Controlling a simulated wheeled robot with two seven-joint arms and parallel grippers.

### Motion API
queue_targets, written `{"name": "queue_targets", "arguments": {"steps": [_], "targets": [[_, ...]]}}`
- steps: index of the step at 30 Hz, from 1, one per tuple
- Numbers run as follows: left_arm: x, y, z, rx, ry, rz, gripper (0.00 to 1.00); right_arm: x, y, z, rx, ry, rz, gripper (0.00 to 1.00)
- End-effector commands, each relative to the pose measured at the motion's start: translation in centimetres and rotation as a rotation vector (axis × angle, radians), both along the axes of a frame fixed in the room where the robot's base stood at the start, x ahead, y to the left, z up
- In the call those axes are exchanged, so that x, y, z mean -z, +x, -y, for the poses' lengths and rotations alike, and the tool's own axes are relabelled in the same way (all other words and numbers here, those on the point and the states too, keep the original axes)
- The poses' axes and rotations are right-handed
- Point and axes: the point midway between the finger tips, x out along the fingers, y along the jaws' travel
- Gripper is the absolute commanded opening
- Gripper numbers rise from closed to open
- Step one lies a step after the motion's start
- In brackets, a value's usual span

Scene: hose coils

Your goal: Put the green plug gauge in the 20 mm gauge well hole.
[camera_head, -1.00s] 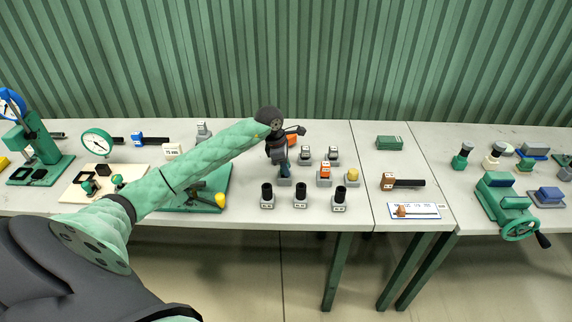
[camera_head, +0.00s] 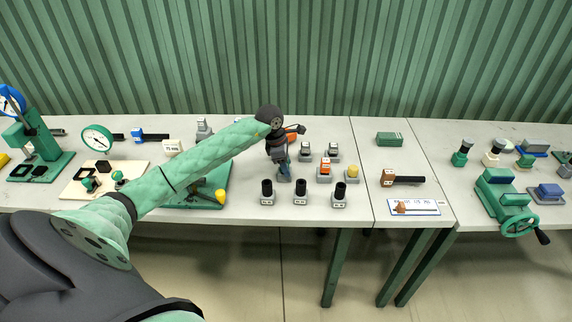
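My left gripper (camera_head: 283,166) points down from the arm that comes in from the left, over the middle table. A narrow teal-green piece, seemingly the green plug gauge (camera_head: 285,167), shows at its fingertips, just above a small grey block (camera_head: 284,179). I cannot tell whether it stands in the block or is clamped. Other grey blocks stand nearby, one with an orange top (camera_head: 326,164), one with a yellow top (camera_head: 352,173), and several with black tops (camera_head: 301,187). Their number labels are too small to read, so I cannot tell which is the 20 mm well. My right gripper is out of view.
A brown block with a black handle (camera_head: 402,180), a printed card (camera_head: 413,207) and a green box (camera_head: 389,139) lie to the right. A green vise (camera_head: 502,198) stands farther right. A dial gauge (camera_head: 97,138) stands left. My arm hides part of the table.

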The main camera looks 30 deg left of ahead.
Motion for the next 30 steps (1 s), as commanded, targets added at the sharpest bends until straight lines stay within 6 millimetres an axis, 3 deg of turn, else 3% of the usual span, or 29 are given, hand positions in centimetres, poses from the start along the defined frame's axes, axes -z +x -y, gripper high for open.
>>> {"name": "queue_targets", "arguments": {"steps": [9,14,20,30], "targets": [[-0.3,0.0,0.0,0.000,-0.001,-0.001,0.49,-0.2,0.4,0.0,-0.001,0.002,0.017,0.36],[-1.1,-0.1,-0.3,0.000,0.000,0.002,0.49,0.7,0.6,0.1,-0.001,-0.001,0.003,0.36],[-2.6,-0.4,-0.7,0.001,0.001,0.001,0.49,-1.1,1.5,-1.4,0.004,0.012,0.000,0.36],[-7.6,-1.0,-1.9,0.000,0.002,0.004,0.49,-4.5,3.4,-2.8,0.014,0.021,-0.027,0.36]]}}
